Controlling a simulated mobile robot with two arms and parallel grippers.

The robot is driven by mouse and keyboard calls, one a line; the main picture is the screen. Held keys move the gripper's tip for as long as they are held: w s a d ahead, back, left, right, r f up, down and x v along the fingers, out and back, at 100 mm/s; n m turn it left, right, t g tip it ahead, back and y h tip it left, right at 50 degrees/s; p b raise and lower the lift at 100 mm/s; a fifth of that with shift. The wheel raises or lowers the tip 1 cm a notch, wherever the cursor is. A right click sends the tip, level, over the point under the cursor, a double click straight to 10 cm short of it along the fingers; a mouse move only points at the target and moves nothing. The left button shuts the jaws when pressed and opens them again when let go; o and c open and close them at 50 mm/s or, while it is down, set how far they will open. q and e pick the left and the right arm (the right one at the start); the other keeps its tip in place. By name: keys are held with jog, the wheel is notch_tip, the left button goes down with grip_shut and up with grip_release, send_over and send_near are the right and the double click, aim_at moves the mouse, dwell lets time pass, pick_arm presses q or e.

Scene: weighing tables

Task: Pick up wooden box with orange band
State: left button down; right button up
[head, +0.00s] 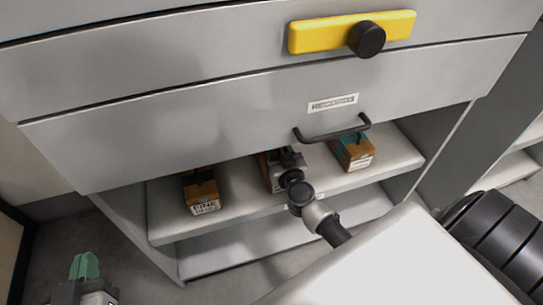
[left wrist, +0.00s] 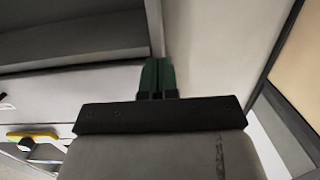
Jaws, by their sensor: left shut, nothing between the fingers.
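Three small wooden boxes stand on the shelf under the cabinet drawers in the head view. The left box (head: 203,193) has a dark band and a white label. The middle box (head: 275,183) is partly hidden by a jointed black and grey part, and its band colour is unclear. The right box (head: 354,152) has a teal band. I cannot make out an orange band on any of them. My left gripper (head: 84,266) is at the bottom left, low and well apart from the boxes. Its green fingers, also in the left wrist view (left wrist: 157,78), are shut and empty.
The drawer front (head: 250,125) with a black handle (head: 332,134) overhangs the shelf (head: 405,160). A yellow bar (head: 335,31) with a black knob is on the drawer above. A lower shelf (head: 235,253) looks bare. Open floor lies left of the cabinet.

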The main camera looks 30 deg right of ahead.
jog(key=shift+w+d, duration=0.1)
jog(key=shift+w, duration=0.4)
jog(key=shift+s, duration=0.1)
jog(key=shift+c, duration=0.5)
grip_shut()
jog(key=shift+r, duration=0.1)
dwell(0.4)
